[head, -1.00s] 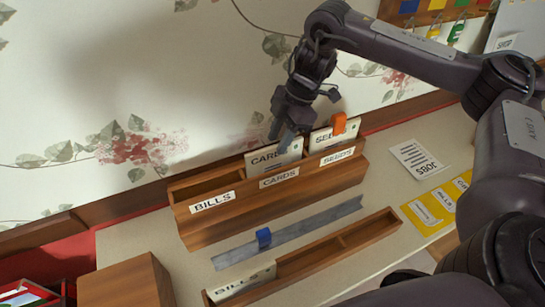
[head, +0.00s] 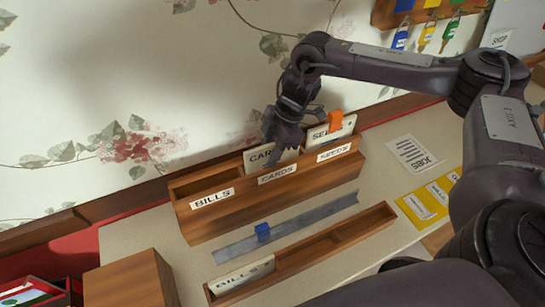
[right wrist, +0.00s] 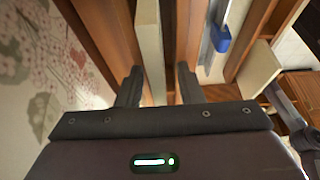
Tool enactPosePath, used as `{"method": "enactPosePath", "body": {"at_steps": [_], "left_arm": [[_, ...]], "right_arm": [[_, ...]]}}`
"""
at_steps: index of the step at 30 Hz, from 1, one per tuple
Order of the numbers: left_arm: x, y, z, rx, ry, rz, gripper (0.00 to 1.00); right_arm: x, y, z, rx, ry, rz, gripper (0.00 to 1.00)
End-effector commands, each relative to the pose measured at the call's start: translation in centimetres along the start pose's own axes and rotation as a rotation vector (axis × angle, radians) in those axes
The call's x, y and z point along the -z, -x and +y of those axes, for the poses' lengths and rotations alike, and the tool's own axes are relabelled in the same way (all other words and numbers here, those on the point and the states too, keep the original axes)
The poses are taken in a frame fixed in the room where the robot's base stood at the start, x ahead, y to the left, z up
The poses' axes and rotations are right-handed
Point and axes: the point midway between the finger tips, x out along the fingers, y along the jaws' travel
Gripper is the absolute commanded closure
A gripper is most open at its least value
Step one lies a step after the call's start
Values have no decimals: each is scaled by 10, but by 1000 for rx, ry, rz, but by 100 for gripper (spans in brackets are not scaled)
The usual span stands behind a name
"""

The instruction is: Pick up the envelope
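A cream envelope marked CARDS (head: 257,157) stands upright in the middle compartment of the wooden sorter (head: 240,218). A SEEDS envelope (head: 336,130) with an orange clip stands in the right compartment. A BILLS envelope (head: 240,280) leans at the left end of the low front tray (head: 335,246). My right gripper (head: 277,147) is over the CARDS compartment and hides part of that envelope. In the right wrist view my right gripper (right wrist: 159,85) is open, with the cream envelope (right wrist: 150,45) between its spread fingers, nearer the left one. My left gripper is not in view.
A grey metal strip with a blue slider (head: 263,232) lies between sorter and tray. A wooden block (head: 130,280) stands front left. A JOBS paper (head: 413,155) and yellow card (head: 430,200) lie at right. The left BILLS compartment looks empty.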

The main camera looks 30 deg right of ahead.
Motion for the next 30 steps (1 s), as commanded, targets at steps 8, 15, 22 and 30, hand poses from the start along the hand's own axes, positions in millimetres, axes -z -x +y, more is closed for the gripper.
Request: {"method": "enactPosePath", "body": {"at_steps": [8, 15, 22, 30], "left_arm": [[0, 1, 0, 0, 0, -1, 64], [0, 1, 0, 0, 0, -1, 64], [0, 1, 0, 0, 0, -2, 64], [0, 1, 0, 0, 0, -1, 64]], "right_arm": [[-1, -3, 0, 0, 0, 0, 66], [-1, -3, 0, 0, 0, 0, 74], [-1, -3, 0, 0, 0, 0, 100], [-1, -3, 0, 0, 0, 0, 100]]}}
